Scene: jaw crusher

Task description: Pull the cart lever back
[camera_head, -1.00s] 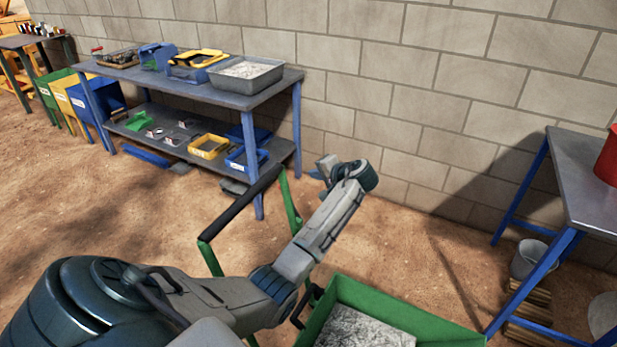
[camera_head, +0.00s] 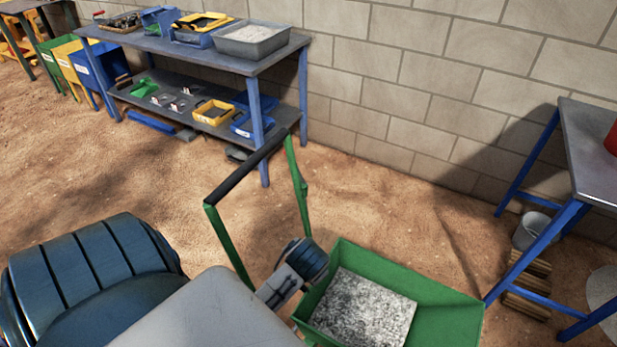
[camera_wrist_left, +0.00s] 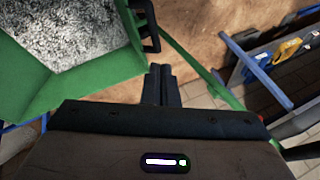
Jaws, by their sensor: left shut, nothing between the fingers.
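The cart has a green tray (camera_head: 440,300) of grey gravel at the bottom of the head view and a green push frame with a black grip bar (camera_head: 248,165). In the left wrist view the green tray (camera_wrist_left: 95,72) is at upper left. A black lever-like loop (camera_wrist_left: 151,28) sticks out beside the tray, at top centre. My left gripper (camera_wrist_left: 160,68) is shut and empty, its fingertips pointing at this black part, just short of it in the picture; contact cannot be told. In the head view my arm hides the left gripper and the lever. My right gripper is out of view.
A blue-legged workbench (camera_head: 275,62) with bins stands by the block wall at the back left. Another table (camera_head: 590,160) is at right, with a bucket (camera_head: 531,230) and wooden blocks (camera_head: 528,280) below. Sandy floor is open between them.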

